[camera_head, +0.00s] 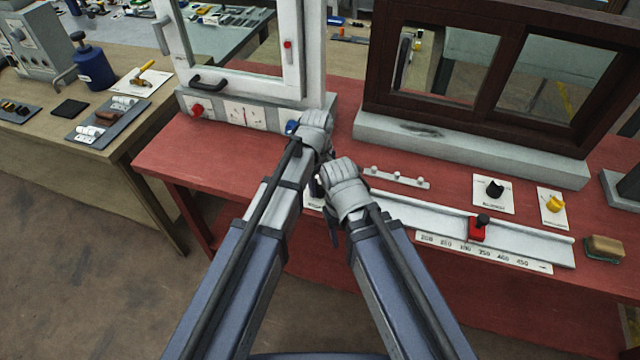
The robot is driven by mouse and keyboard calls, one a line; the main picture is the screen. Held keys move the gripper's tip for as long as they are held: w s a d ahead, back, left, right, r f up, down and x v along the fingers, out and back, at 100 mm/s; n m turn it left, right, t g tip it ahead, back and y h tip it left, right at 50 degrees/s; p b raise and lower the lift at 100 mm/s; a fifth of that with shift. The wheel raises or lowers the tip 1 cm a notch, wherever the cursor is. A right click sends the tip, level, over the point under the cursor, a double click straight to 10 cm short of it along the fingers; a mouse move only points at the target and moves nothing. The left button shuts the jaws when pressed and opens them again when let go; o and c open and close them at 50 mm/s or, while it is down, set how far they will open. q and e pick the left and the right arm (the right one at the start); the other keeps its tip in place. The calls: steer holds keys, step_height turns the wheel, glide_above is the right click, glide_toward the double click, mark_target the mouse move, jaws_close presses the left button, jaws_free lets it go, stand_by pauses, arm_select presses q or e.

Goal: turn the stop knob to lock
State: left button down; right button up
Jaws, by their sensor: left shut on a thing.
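A red stop block (478,232) with a black knob (483,218) on top sits on the white scaled rail at the right of the red bench. Both of my grippers are left of it and apart from it. My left gripper (316,125) is shut at the right end of the white switch box. A small blue part (292,127) shows at its left side and seems to be what it holds; the hand hides most of it. My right gripper (340,172) is just below and right of the left one, fingers curled, near the rail's left end. Its grip is hidden.
The white window frame (290,85) and dark wooden frame (372,75) stand behind. A black knob plate (494,195), a yellow knob plate (553,206) and a brush (604,247) lie at the right. A strip with small pegs (397,177) lies behind the rail. The bench's left front is clear.

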mark_target(319, 185)
arm_select(q)
steer(key=shift+n, duration=0.5)
steer(key=shift+c, duration=1.2)
jaws_free()
step_height(319, 185, up, 8)
steer(key=p, duration=0.8)
steer(key=shift+s+a+f, duration=0.1)
steer(key=shift+s, duration=0.05)
